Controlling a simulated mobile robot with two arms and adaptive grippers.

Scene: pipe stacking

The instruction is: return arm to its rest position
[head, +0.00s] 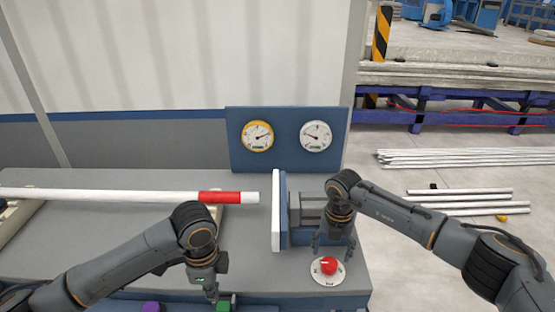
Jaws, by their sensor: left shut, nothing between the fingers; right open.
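My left arm comes in from the lower left, and its gripper (213,293) points down at the table's front edge. It is shut and empty, close to a green button (224,306); I cannot tell whether they touch. My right arm comes in from the right, and its gripper (333,248) points down above a red knob (329,265) on a round white dial plate. Its fingers are spread with nothing between them. A white pipe (110,195) with a red band lies across the table at the left, apart from both grippers.
A white-faced upright plate (277,210) with a grey-blue block stands between the arms. Two gauges (258,136) sit on a blue panel behind. A purple button (151,307) is at the front edge. Several loose pipes (465,158) lie on the floor at the right.

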